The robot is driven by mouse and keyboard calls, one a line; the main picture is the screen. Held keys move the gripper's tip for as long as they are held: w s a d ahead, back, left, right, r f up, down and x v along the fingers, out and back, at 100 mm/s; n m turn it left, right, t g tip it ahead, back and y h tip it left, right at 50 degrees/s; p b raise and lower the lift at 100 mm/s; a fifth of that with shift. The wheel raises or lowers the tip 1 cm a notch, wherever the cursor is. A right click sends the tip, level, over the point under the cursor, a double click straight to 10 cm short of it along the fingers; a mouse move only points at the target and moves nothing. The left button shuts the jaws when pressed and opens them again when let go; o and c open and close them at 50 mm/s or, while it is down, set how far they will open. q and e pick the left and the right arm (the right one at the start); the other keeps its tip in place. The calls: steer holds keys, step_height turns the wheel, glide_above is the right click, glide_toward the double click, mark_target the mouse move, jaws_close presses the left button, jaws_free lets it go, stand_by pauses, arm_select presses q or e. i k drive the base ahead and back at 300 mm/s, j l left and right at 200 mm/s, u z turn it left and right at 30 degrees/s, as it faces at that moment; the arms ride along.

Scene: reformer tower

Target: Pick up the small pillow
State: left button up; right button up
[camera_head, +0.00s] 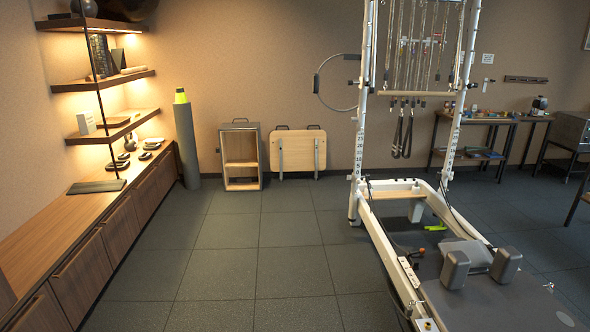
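I cannot make out a small pillow for certain in the head view. Two grey padded blocks (455,269) stand upright on the dark carriage (492,305) of the reformer at the lower right; they look like its shoulder rests. A small yellow-green item (436,227) lies inside the reformer frame, too small to identify. Neither of my grippers is in view.
A wooden cabinet (125,222) with shelves (97,77) above runs along the left wall. A grey roll (187,145), an open wooden box (241,158) and a folded board (298,151) stand at the back wall. Tiled floor (240,262) in the middle is clear.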

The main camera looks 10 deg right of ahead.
mark_target(479, 256)
steer(key=i+z, duration=0.5)
steer(key=i+j+z, duration=0.25)
steer(key=i+z, duration=0.2)
steer(key=i+j+z, duration=0.5)
steer(key=i+l, duration=0.05)
